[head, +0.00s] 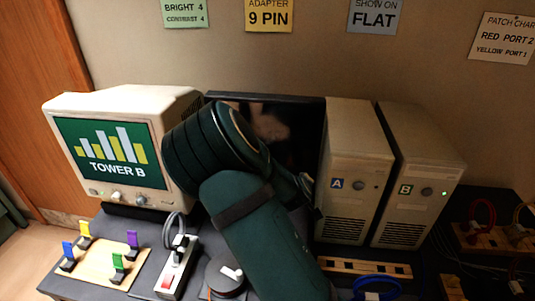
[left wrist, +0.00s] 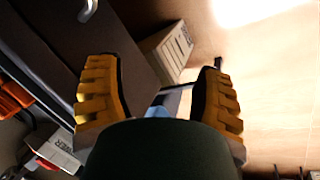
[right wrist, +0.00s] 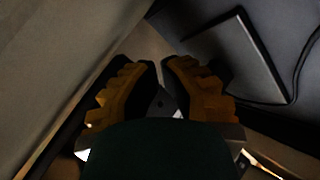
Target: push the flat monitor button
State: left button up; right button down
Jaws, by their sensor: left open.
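The flat monitor (head: 300,135) is a black screen at the back middle in the head view. My arm crosses in front and hides its lower and left parts. Its button is not visible. No lit picture shows on the visible part. My right gripper (right wrist: 162,68) has its yellow-and-black fingertips almost together, with nothing seen between them. A thin dark panel (right wrist: 245,60) lies right of it; I cannot tell what it is. Neither gripper's fingers show in the head view.
A beige CRT monitor (head: 110,150) showing TOWER B stands left. Towers A (head: 352,170) and B (head: 420,180) stand right; B has a green light. A power strip (head: 177,270), colored switches (head: 100,262) and cables crowd the front. A wall card (head: 374,15) reads SHOW ON FLAT.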

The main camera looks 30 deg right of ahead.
pick_arm(q)
jog(key=shift+a, duration=0.1)
pick_arm(e)
jog(key=shift+w+d+r, duration=0.35)
jog(key=shift+w+r, duration=0.15)
dwell(0.3)
pick_arm(q)
jog(key=shift+w+d+r+p, duration=0.1)
jog(key=shift+d+r+p, duration=0.1)
jog(key=shift+r+p, duration=0.1)
pick_arm(e)
jog(key=shift+a, duration=0.15)
jog(key=shift+s+a, duration=0.1)
pick_arm(q)
jog(key=shift+r+p, duration=0.6)
pick_arm(e)
jog(key=s+a, duration=0.4)
jog(key=shift+s+f, duration=0.3)
jog(key=shift+d, duration=0.1)
pick_arm(q)
grip_shut()
jog(key=c, duration=1.1)
grip_release()
